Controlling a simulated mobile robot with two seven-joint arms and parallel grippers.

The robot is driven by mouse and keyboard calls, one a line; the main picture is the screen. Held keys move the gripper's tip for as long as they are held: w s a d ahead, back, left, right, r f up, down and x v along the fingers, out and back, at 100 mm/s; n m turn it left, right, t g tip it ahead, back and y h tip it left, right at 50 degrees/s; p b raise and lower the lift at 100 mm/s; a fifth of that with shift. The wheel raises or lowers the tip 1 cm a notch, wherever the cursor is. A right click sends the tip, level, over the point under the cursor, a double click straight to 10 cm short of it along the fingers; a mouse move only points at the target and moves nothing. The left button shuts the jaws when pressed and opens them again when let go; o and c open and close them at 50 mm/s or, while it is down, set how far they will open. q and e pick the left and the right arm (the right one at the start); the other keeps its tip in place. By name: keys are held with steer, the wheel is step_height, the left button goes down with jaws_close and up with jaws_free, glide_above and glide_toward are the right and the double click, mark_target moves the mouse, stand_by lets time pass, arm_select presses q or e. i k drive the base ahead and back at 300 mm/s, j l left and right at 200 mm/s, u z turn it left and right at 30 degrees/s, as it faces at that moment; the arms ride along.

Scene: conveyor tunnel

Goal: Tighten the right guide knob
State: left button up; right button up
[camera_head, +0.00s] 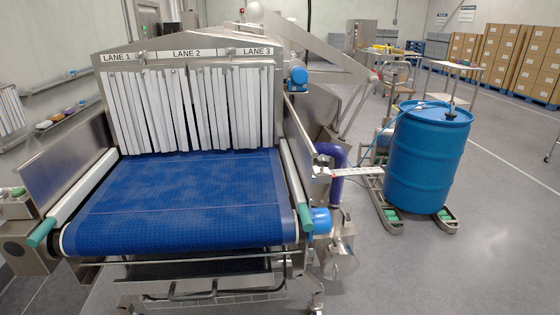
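The conveyor's right guide is a long white rail (292,172) along the right edge of the blue belt (185,195), with a teal end piece (304,216) at the front. A small metallic fitting (322,168) stands just outside it, beside a white strip with markings (357,171). I cannot tell for sure which part is the right guide knob, or whether it is tight. The left guide rail (82,188) has a matching teal end (42,232). Neither of my grippers is in view.
White strip curtains (190,108) hang over the tunnel mouth under lane labels. A blue drum (428,160) stands on a low wheeled base (378,205) at the right. A purple hose (337,180) bends beside the conveyor. Grey floor (475,270) is clear at the front right.

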mark_target(323, 161)
steer(key=l+u, duration=0.1)
steer(key=u, duration=0.35)
steer(key=i+l+u, duration=0.1)
steer(key=u, duration=0.3)
steer(key=l+u, duration=0.15)
steer(key=u, duration=0.3)
steer(key=l+u, duration=0.35)
steer(key=k+l+u, duration=0.1)
steer(key=l+u, duration=0.25)
steer(key=k+l+u, duration=0.1)
steer(key=l, duration=0.25)
steer(key=k+l+u, duration=0.1)
steer(key=l, duration=0.2)
steer(key=k+l+u, duration=0.1)
steer(key=l, duration=0.25)
steer(key=k+l, duration=0.15)
steer(key=l, duration=0.25)
steer(key=k+l, duration=0.15)
steer(key=l, duration=0.2)
